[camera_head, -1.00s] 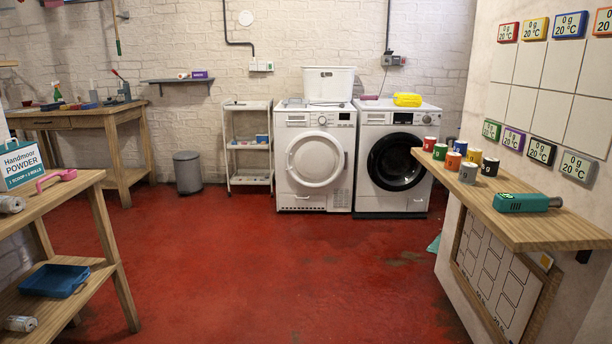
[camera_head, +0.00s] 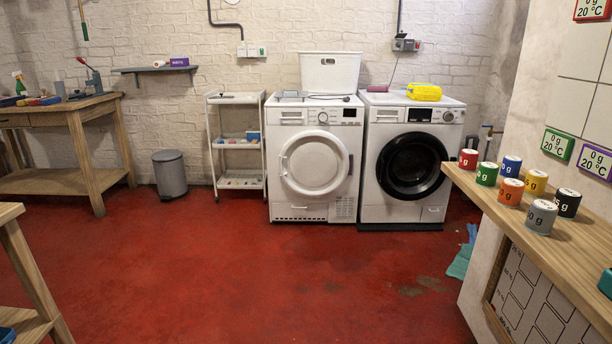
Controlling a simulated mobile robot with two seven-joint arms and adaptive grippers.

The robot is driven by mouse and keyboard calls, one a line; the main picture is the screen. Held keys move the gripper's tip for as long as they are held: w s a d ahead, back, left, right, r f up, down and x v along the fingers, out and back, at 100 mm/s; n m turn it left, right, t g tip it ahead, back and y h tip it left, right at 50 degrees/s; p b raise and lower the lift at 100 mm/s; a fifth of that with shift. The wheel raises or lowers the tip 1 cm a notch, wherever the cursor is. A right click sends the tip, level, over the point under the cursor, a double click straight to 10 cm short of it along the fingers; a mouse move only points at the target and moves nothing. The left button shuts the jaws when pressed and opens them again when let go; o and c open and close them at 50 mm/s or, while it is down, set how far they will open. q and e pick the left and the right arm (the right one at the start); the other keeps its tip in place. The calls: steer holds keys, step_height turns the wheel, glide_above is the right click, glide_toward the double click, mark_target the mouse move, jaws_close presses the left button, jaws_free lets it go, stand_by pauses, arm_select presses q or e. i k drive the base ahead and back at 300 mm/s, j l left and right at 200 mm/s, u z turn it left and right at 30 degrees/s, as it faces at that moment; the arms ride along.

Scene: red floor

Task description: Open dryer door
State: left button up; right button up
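Two white front-loading machines stand side by side against the back wall. The left one, which looks like the dryer (camera_head: 313,213), has a white round door (camera_head: 314,163) that is shut. The right one, which looks like a washing machine (camera_head: 405,213), has a dark round glass door (camera_head: 414,166), also shut. Neither of my grippers shows in the head view, so I cannot see whether they are open or shut.
Red floor (camera_head: 255,275) is clear up to the machines. A white trolley (camera_head: 237,98) and a grey bin (camera_head: 170,174) stand left of them. A wooden shelf with small coloured pots (camera_head: 540,216) juts in at right. A workbench (camera_head: 70,182) is at far left.

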mark_target(312, 163)
steer(key=i, duration=1.7)
